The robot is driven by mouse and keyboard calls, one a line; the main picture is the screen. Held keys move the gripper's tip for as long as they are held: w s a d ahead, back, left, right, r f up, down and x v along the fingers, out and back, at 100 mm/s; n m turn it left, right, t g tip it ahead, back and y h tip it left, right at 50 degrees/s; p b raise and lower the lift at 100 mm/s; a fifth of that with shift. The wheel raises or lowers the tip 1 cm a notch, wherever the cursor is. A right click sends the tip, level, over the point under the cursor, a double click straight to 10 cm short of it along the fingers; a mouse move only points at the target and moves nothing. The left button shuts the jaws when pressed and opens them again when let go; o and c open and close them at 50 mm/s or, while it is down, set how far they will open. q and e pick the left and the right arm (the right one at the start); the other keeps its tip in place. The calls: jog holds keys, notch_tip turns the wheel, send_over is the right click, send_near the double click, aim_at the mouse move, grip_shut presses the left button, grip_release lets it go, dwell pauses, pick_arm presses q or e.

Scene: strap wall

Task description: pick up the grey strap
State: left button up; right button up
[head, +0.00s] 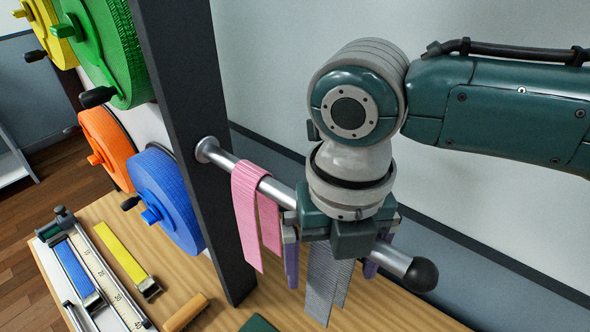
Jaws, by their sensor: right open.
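The grey strap (320,285) hangs folded over a metal rod (270,187) in the head view, with its two tails below the rod. My right gripper (340,232) is open, directly above and in front of the rod where the grey strap hangs. The gripper hides the strap's top, and I cannot tell whether the fingers touch it. My left gripper is not in view.
A pink strap (246,217) hangs left of the gripper. The rod runs from a dark post (200,130) to a black end knob (421,274). Coloured reels (168,198) and a measuring jig (100,285) are at left.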

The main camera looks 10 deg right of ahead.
jog(key=shift+c, duration=0.6)
jog(key=c, duration=0.7)
jog(key=shift+a+r, duration=0.1)
jog(key=c, duration=0.3)
notch_tip(320, 180, up, 12)
jog(key=p, duration=1.1)
jog(key=shift+a, duration=0.15)
jog(key=shift+c, duration=0.2)
jog(key=shift+r+p, duration=0.35)
jog(key=shift+p, duration=0.2)
grip_shut()
jog(key=shift+f, duration=0.35)
jog(key=shift+b, duration=0.3)
jog(key=shift+d, duration=0.25)
